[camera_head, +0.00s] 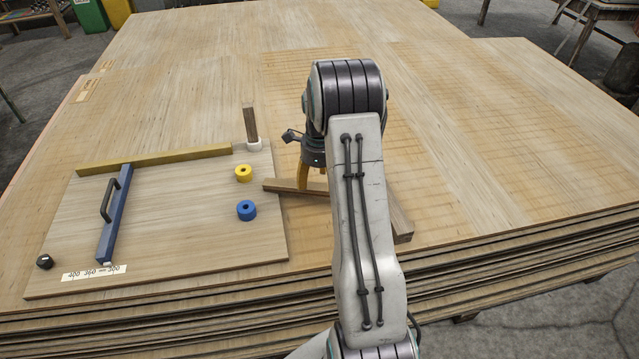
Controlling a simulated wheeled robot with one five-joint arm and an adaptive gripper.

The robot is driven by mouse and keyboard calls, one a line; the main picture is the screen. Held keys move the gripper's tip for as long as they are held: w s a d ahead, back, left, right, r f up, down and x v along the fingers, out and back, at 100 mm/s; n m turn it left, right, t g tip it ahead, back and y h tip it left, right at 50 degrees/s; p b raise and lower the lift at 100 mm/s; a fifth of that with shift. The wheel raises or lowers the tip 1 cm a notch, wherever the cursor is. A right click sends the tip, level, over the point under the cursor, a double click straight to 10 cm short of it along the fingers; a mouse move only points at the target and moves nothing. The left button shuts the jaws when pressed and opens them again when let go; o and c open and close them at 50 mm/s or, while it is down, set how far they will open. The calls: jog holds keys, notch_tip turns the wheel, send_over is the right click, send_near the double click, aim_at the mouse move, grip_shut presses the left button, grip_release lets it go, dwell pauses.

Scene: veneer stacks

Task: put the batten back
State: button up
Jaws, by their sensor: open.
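A brown wooden batten (284,186) lies near the right edge of the pale board (190,255), its left end over the board. It runs right, under my gripper and behind my arm. Another brown wooden length (401,218) shows right of my arm on the veneer stack. My arm hides whether the two join. My gripper (312,180), with yellow fingers, is open and points down at the batten. The arm partly hides the fingers, and I cannot tell whether they touch it.
The board bears a yellow strip (150,160), a blue bar (115,215) with a black handle, yellow (243,173) and blue (246,210) rings, a black knob (44,262), a number label (94,272) and an upright brown post (250,122). The veneer stack's far surface (450,90) is clear.

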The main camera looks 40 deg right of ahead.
notch_tip(320, 180, up, 11)
jog(key=p, duration=0.2)
jog(key=s+a+r+n, duration=0.4)
jog(key=a+r+n, duration=0.15)
jog(key=a, duration=0.25)
jog(key=s+a+n+t, duration=0.1)
jog(key=s+a+n, duration=0.6)
jog(key=s+n, duration=0.2)
jog(key=s+a+r+n+t, duration=0.1)
jog(key=s+a+n, duration=0.6)
jog(key=s+n, duration=0.3)
jog(key=n, duration=0.3)
jog(key=shift+s+a, duration=0.15)
jog(key=shift+a, duration=0.05)
notch_tip(320, 180, up, 13)
jog(key=t+p, duration=0.1)
jog(key=p, duration=1.1)
jog(key=shift+s, duration=0.1)
